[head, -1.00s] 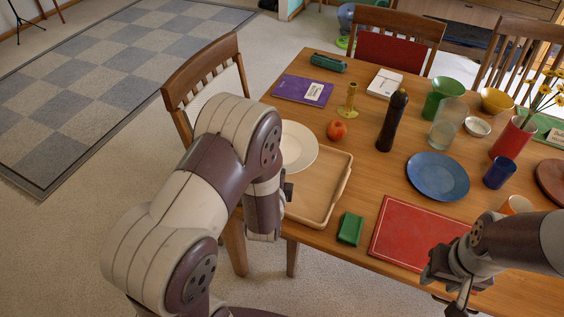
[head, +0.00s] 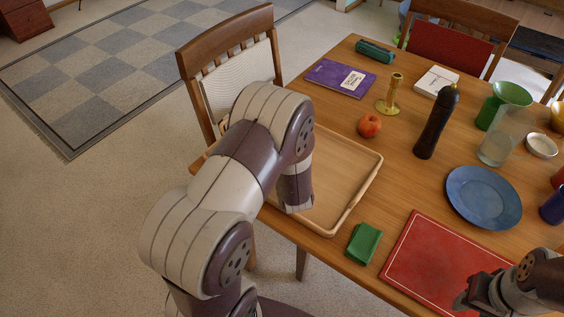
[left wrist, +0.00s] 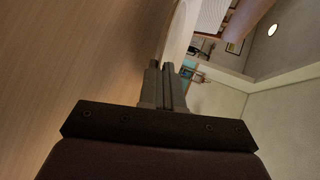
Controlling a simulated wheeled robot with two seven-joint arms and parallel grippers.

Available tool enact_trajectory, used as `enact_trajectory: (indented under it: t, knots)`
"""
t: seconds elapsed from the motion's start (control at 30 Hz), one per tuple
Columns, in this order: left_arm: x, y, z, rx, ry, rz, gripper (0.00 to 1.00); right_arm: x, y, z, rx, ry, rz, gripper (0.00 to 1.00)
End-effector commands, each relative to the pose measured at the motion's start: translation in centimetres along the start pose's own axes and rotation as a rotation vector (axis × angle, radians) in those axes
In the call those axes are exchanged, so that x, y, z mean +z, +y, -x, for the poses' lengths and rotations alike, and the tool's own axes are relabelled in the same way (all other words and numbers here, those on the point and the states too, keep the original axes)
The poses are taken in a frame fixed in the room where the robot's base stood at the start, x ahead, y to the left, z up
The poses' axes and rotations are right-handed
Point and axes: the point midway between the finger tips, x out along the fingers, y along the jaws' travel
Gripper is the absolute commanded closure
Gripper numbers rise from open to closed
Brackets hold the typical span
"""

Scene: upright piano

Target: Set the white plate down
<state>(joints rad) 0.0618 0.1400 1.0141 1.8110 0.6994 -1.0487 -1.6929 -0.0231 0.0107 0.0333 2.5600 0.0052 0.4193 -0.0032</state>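The white plate (left wrist: 179,34) shows in the left wrist view as a pale, curved, nearly edge-on shape just beyond the fingertips. My left gripper (left wrist: 166,66) has its two fingers close together at the plate's rim and appears shut on it. In the head view my left arm hides both the plate and the left gripper. A wooden tray (head: 362,188) lies at the table's left end, partly behind that arm. I cannot tell whether the plate touches the tray. My right gripper (head: 464,301) is low over the red board's right side; its fingers are unclear.
A green block (head: 364,243) and a red board (head: 440,262) lie along the near edge of the table. A peach (head: 369,125), a yellow candlestick (head: 392,95), a dark pepper mill (head: 436,125) and a blue plate (head: 484,197) stand beyond. A chair (head: 235,75) is at the left end.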

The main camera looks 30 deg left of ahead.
Motion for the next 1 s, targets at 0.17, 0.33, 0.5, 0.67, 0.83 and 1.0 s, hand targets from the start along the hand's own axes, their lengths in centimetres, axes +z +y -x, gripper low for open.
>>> enact_trajectory:
  t: [0.17, 0.33, 0.5, 0.67, 0.83, 1.0]
  knots:
    - [0.0, 3.1, -1.2, 0.001, 0.000, -0.002, 1.00, 0.1, 0.0, -1.2, 0.000, 0.000, 0.000, 0.57]
    - [-0.1, 3.1, -1.2, -0.002, 0.001, 0.001, 1.00, 0.1, 0.0, -1.0, 0.000, 0.000, 0.000, 0.57]
    - [0.0, 3.4, -1.3, 0.001, 0.000, 0.000, 0.93, 0.1, 0.0, -1.1, 0.000, 0.000, 0.000, 0.57]
    - [0.0, 3.3, -1.3, 0.001, 0.000, 0.000, 0.86, 0.1, 0.0, -1.1, 0.000, 0.000, 0.000, 0.57]
    - [0.0, 3.0, -1.1, 0.000, 0.000, 0.000, 0.86, 0.1, 0.0, -0.8, 0.000, 0.000, 0.000, 0.57]
    - [-0.2, 2.9, 1.2, 0.001, 0.003, -0.003, 0.86, 0.0, 0.0, -0.3, 0.000, 0.000, 0.000, 0.57]
